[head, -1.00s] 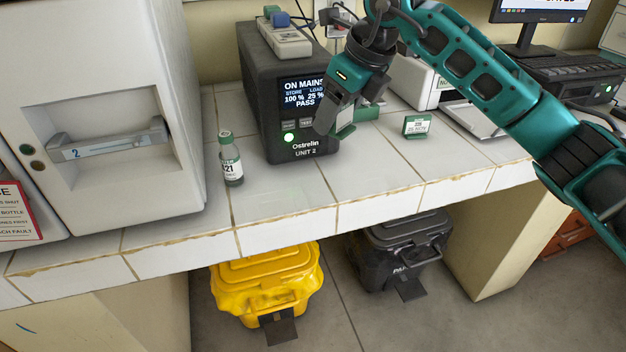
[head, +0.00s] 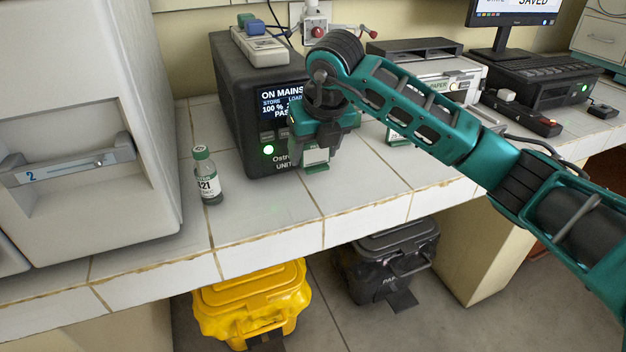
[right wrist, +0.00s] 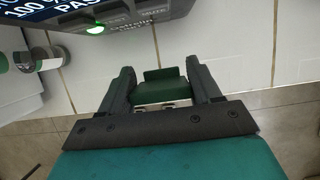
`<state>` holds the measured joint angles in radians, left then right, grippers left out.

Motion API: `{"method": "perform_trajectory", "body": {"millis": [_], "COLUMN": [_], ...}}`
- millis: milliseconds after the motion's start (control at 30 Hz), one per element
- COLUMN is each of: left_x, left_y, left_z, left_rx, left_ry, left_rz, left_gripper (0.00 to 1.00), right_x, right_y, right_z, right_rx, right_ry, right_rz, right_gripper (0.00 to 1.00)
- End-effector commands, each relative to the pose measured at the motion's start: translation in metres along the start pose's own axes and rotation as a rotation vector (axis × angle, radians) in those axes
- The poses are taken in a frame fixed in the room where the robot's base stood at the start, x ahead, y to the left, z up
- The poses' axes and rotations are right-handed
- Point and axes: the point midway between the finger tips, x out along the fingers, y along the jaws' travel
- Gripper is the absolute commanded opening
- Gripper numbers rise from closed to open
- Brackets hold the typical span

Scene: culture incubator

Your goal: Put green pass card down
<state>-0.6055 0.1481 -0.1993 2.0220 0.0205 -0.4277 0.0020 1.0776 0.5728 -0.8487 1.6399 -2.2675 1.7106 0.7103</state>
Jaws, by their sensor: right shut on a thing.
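My right gripper (head: 316,146) is shut on the green pass card (head: 316,158), in front of the right side of the dark power unit. The card hangs below the fingers, its pale face and green edges partly showing. I cannot tell whether its lower edge touches the tiled counter (head: 262,212). In the right wrist view the green card (right wrist: 162,90) sits between the two dark fingers (right wrist: 164,92), with white tiles beyond. My left gripper is not in view.
The dark power unit (head: 226,85) stands behind my gripper. A small green-capped bottle (head: 207,180) stands left of it, beside the white incubator (head: 150,90). Another small green-and-white card (head: 397,138) is partly behind my arm. Front tiles are clear; yellow (head: 250,305) and black bins (head: 385,265) stand below.

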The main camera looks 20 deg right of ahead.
Motion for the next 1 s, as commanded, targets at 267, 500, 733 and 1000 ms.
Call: {"method": "perform_trajectory", "body": {"millis": [267,500,733,1000], "left_x": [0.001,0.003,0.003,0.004], "left_y": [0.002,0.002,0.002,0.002], "left_z": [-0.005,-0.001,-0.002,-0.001], "left_rx": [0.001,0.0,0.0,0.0], "left_ry": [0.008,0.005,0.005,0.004], "left_rz": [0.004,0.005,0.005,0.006], "left_gripper": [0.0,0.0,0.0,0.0], "right_x": [0.026,0.057,0.061,0.063], "right_y": [0.0,0.0,0.0,0.0], "right_z": [-0.011,-0.024,-0.025,-0.026], "right_rx": [0.0,-0.001,-0.001,-0.001], "right_ry": [0.0,0.003,-0.001,0.0], "right_rz": [0.0,0.0,0.0,0.0], "right_gripper": [0.34,0.34,0.34,0.72]}}
